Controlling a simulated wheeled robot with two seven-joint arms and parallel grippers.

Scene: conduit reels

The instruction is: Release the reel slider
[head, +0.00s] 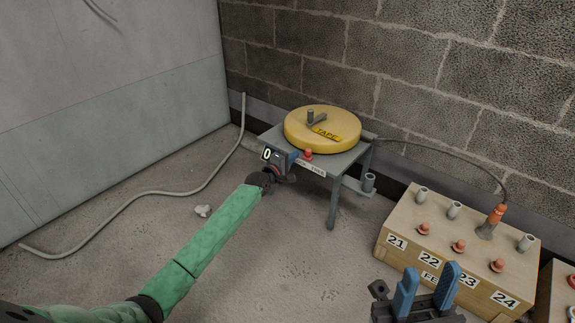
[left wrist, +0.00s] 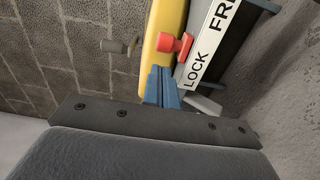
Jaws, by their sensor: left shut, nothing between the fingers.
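The yellow tape reel (head: 322,130) lies flat on a grey stand (head: 340,163). A red slider knob (head: 308,155) stands at the stand's front edge by a white LOCK/FREE label (head: 314,170). In the left wrist view the knob (left wrist: 172,44) is beside the label (left wrist: 207,45), near the LOCK word. My left gripper (head: 292,158) is shut and empty at the stand's front left. Its blue fingertips (left wrist: 162,72) are just below the knob in the wrist view; I cannot tell whether they touch it. My right gripper (head: 427,285) is open and empty at the lower right.
A "0" counter (head: 267,154) sits at the stand's left corner. A wooden box (head: 450,255) numbered 21 to 24, with grey stubs and red knobs, stands right. A cable (head: 455,153) runs to its orange connector (head: 496,214). A pale conduit (head: 150,193) lies on the floor left.

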